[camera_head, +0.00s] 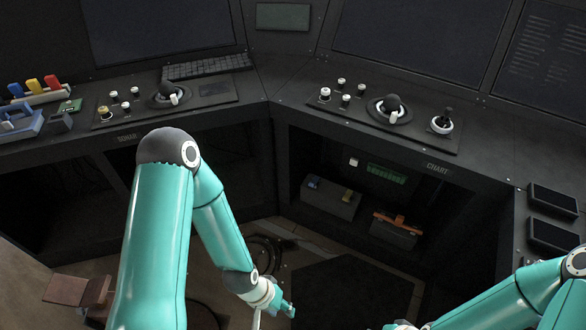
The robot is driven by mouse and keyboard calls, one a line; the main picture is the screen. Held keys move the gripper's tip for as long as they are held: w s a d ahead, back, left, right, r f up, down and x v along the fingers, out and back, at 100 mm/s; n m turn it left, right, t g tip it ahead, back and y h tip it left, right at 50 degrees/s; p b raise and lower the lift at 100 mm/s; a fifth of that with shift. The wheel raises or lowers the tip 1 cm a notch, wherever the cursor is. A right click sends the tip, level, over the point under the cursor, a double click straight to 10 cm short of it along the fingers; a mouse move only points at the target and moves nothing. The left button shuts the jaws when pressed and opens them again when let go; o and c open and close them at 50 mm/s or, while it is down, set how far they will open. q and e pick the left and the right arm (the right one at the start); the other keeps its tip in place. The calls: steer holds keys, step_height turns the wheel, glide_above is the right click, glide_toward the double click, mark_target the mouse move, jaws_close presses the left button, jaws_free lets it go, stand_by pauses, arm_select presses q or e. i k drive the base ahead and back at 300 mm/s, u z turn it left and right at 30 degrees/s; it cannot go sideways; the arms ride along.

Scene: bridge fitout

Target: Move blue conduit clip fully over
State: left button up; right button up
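A small blue piece (313,183), which looks like the blue conduit clip, sits on top of a grey box inside the open bay under the CHART console. My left gripper (284,309) is low in the picture, in front of the bay and apart from the blue piece. Its fingers are small and seen from behind, so their opening is unclear. My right gripper (400,325) is at the bottom edge, mostly cut off.
An orange piece (397,218) lies on a second grey box (393,234) in the bay. A green board (387,173) is on its back wall. Dark cable (265,250) lies on the floor. A blue holder (20,122) stands on the left console. Console edges overhang the bay.

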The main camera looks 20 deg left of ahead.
mark_target(313, 184)
steer(key=u, duration=0.45)
steer(key=i, duration=1)
steer(key=u, duration=1)
steer(key=i, duration=0.7)
steer(key=z, duration=0.15)
steer(key=k, duration=0.6)
steer(key=u, duration=0.05)
